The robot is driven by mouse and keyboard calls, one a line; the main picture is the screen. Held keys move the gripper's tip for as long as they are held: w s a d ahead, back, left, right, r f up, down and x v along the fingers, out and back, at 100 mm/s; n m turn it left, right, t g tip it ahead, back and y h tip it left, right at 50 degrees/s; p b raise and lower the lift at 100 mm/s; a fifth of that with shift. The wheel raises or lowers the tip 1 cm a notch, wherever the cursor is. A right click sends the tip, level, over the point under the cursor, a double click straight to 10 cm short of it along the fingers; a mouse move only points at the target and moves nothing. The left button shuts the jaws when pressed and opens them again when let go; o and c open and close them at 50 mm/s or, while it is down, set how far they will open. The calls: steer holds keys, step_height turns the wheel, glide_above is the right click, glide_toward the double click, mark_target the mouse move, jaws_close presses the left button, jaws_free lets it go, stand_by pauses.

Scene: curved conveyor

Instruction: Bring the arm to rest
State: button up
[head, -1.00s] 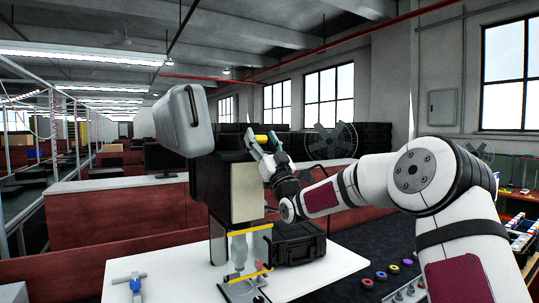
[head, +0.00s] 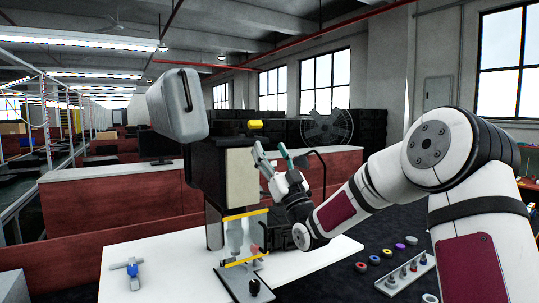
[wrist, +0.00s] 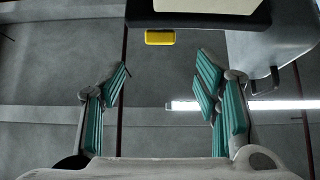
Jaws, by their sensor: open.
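My gripper (head: 271,152) is raised above the white table, to the right of a tall machine with a grey housing (head: 178,105). Its two teal-padded fingers are spread apart, with nothing between them; they also show open in the wrist view (wrist: 163,78). The fingers point up. A yellow knob-like part (head: 255,124) at the machine's top sits above and apart from the fingertips. It shows beyond the fingers in the wrist view (wrist: 160,37). My white arm reaches in from the right, bent at the elbow.
The white table (head: 130,250) carries a blue-and-white valve-like piece (head: 134,270). The machine's yellow-edged lower guard (head: 243,238) stands close to my wrist. Coloured rings (head: 387,252) and a tray of knobs (head: 405,274) lie at the lower right.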

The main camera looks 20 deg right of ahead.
steer(key=s+a+f+n+g+h, duration=0.1)
steer(key=s+a+f+g+h, duration=0.4)
steer(key=g, duration=0.3)
steer(key=s+f+m+g, duration=0.1)
steer(key=s+f+g, duration=0.3)
steer(key=s, duration=0.8)
steer(key=s+d+f+m+g+h, duration=0.1)
steer(key=s+f+g, duration=0.3)
steer(key=s, duration=0.9)
steer(key=s+d+f+m+g+h, duration=0.1)
steer(key=s+f+g, duration=0.3)
steer(key=s, duration=0.9)
steer(key=shift+s+f+m, duration=0.2)
steer(key=shift+f+m, duration=0.15)
steer(key=shift+m, duration=0.15)
